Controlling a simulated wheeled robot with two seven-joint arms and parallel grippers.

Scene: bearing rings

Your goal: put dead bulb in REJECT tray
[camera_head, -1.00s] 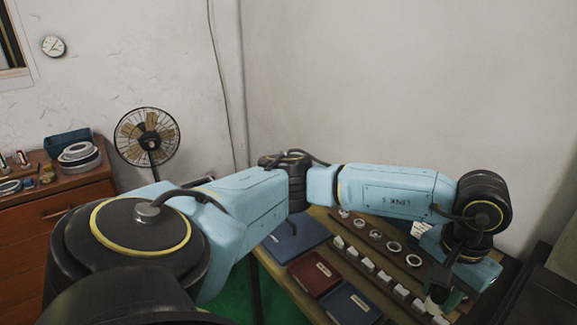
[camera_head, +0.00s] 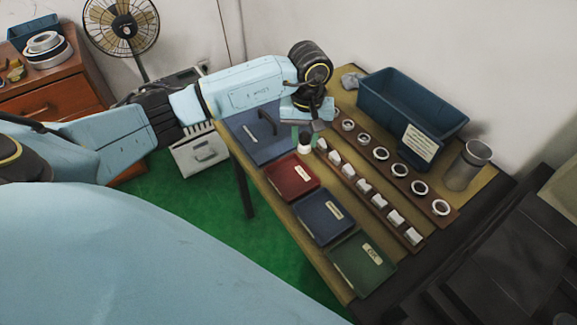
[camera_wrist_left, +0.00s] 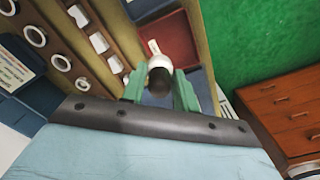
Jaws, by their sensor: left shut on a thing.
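My left gripper (camera_head: 305,138) is above the far part of the table, by the far side of the red tray (camera_head: 298,193). In the left wrist view its green fingers (camera_wrist_left: 159,86) are shut on a bulb-like piece (camera_wrist_left: 160,70), white with a dark rounded end. The piece also shows in the head view as a small white thing (camera_head: 304,149). It hangs above the trays. A red, a blue (camera_head: 318,228) and a green tray (camera_head: 350,275) stand in a line; the green one's label seems to read OK. The other labels are too small to read. My right gripper is not in view.
A large blue tray (camera_head: 262,152) lies at the far left, partly under my arm. A rack of white pieces (camera_head: 364,186) and one of rings (camera_head: 381,154) run beside the trays. A deep blue bin (camera_head: 385,100) and a metal cylinder (camera_head: 467,165) stand behind.

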